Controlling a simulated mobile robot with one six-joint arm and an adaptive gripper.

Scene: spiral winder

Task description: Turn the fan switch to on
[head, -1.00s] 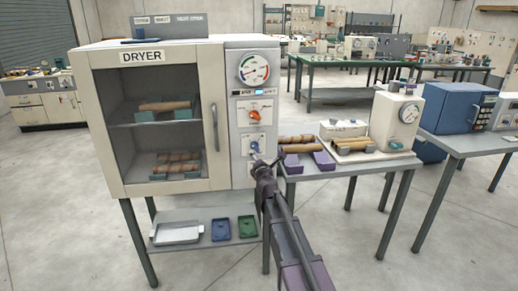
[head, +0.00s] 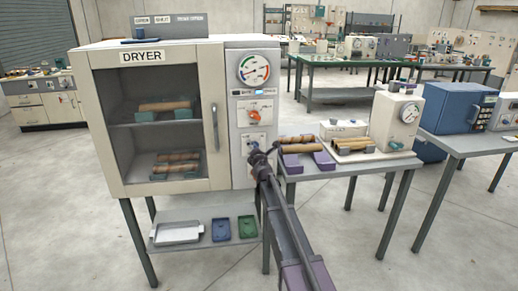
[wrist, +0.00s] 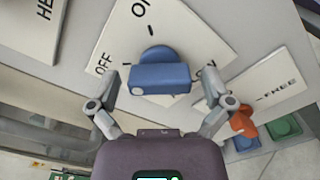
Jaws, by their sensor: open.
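The dryer (head: 150,195) has a control panel on its right side. In the wrist view a blue knob (wrist: 160,78) with a rounded back sits on a white plate (wrist: 185,40). The plate reads "OFF" at left; other lettering at the top and right is cut off or partly hidden. My gripper (wrist: 160,88) is open, with one finger on each side of the knob and gaps visible between them. In the head view my gripper (head: 257,157) is at the lower panel and hides most of that knob.
An orange knob (head: 254,113) and a round gauge (head: 254,69) sit higher on the panel. The orange knob also shows in the wrist view (wrist: 243,122), near my right finger. A table (head: 335,168) with rolls stands close on the right.

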